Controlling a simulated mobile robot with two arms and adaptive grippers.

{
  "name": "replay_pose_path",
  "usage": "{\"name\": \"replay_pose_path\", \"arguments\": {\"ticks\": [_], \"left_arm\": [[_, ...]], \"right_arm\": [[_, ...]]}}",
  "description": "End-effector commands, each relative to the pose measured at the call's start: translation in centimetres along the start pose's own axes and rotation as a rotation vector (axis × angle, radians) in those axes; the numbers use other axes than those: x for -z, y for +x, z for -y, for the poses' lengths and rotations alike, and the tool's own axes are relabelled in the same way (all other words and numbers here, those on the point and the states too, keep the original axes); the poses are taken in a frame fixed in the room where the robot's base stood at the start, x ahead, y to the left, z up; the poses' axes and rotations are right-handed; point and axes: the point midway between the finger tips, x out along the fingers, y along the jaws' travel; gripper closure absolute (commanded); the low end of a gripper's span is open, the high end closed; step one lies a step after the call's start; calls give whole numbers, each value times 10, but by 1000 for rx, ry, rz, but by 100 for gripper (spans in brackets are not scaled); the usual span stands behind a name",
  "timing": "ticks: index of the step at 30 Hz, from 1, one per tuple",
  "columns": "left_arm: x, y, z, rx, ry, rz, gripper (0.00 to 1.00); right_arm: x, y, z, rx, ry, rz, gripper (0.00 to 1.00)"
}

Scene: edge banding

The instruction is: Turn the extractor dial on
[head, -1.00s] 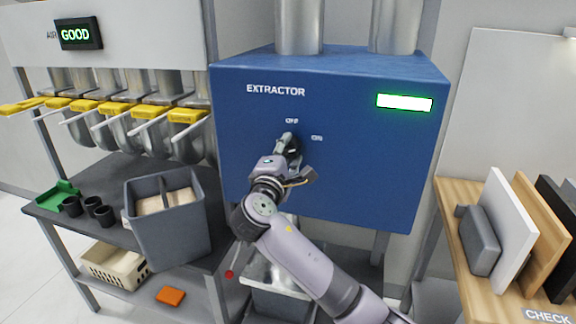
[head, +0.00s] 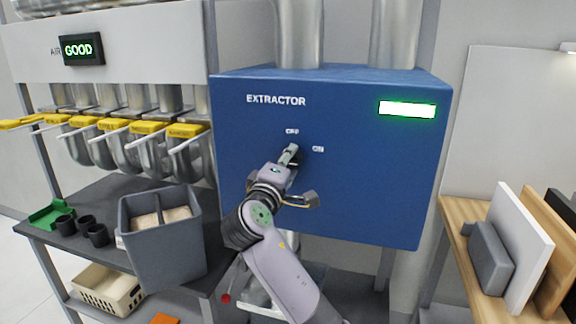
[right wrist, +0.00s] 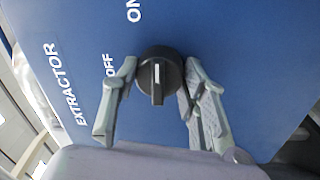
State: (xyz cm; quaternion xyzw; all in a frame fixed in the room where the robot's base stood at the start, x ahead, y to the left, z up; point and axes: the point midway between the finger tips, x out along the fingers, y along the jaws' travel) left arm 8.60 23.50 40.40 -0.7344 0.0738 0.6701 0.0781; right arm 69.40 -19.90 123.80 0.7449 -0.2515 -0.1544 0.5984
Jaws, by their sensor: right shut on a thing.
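The extractor dial (right wrist: 160,75) is a round black knob with a raised bar and a white mark, on the front of the blue extractor box (head: 345,195). In the right wrist view the white mark stands near vertical; the word ON is above and OFF is to the left. My right gripper (head: 290,155) is at the dial, its fingers (right wrist: 160,82) closed on the knob from both sides. In the head view the gripper hides most of the dial. A bar light (head: 407,109) at the box's upper right glows white-green. My left gripper is out of view.
A grey divided bin (head: 163,240) and black cups (head: 97,235) stand on the dark shelf at left, below yellow-handled pipes (head: 140,128). A wooden bench (head: 470,250) with upright panels is at right. The space before the box is clear apart from my arm.

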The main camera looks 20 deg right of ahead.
Motion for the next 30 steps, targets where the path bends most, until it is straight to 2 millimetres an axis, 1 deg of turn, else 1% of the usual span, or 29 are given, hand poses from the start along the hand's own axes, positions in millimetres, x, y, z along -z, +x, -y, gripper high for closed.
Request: {"name": "replay_pose_path", "arguments": {"ticks": [1,7,8,16,26,29,30], "left_arm": [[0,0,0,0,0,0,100],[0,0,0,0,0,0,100],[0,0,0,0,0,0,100],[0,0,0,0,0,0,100],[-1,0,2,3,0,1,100],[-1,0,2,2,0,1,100],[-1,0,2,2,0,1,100]], "right_arm": [[0,0,4,8,1,2,88],[0,0,4,8,0,2,88],[0,0,4,8,1,2,59],[0,0,2,5,0,1,41],[0,-2,1,2,0,0,40],[1,-10,1,2,0,-2,40],[1,-15,1,3,0,-2,40]]}}
